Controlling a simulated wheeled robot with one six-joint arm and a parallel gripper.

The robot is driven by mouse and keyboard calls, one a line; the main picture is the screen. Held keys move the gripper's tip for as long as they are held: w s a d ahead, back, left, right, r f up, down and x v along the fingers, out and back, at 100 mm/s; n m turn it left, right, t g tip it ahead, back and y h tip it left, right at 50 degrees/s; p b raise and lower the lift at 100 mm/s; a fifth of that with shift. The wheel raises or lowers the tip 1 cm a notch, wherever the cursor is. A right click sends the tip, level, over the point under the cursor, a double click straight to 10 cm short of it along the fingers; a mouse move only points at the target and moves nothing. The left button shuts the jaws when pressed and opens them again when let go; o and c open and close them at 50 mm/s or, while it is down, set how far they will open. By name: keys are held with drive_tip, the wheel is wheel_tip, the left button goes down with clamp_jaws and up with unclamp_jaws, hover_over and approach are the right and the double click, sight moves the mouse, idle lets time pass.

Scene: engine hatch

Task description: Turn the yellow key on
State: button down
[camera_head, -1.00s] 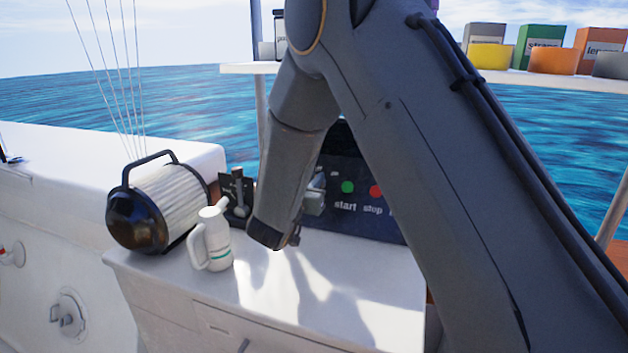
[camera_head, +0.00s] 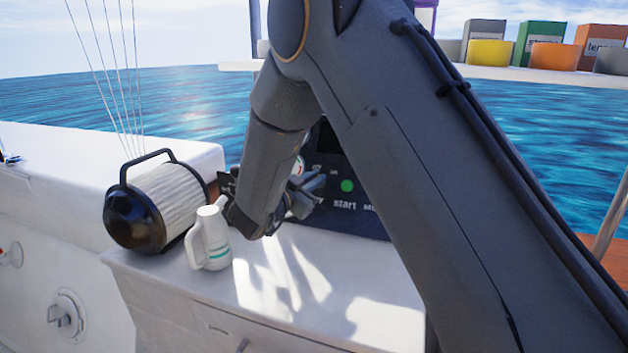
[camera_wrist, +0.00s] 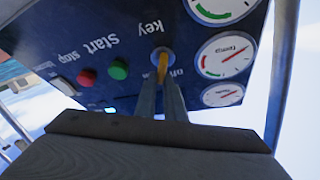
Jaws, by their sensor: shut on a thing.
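The yellow key (camera_wrist: 162,66) sits in its round lock on the dark control panel (camera_wrist: 120,20), beside the "key" label in the wrist view. My gripper (camera_wrist: 163,88) is at the key, its two fingers closed around the key's outer end. In the head view my gripper (camera_head: 308,190) is at the panel, left of the green start button (camera_head: 347,186). The key is hidden there by my arm. The "on" and "off" marks near the lock are partly readable in the wrist view, but I cannot tell the key's exact setting.
The red stop button (camera_wrist: 87,77) and several gauges (camera_wrist: 226,54) are on the panel around the key. The white counter (camera_head: 330,300) in front is clear.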

drive_tip(key=m+g, duration=0.1)
drive_tip(key=m, duration=0.3)
drive_tip(key=m+g+h, duration=0.1)
drive_tip(key=m+g, duration=0.1)
drive_tip(key=m, duration=0.1)
drive_tip(key=shift+s+d+f+m, duration=0.1)
drive_tip(key=shift+m, duration=0.3)
drive_tip(key=c, duration=1.8)
unclamp_jaws()
drive_tip(key=shift+c, duration=0.2)
wheel_tip(320, 180, up, 10)
drive_tip(key=shift+f+b, duration=0.1)
drive_tip(key=shift+b, duration=0.2)
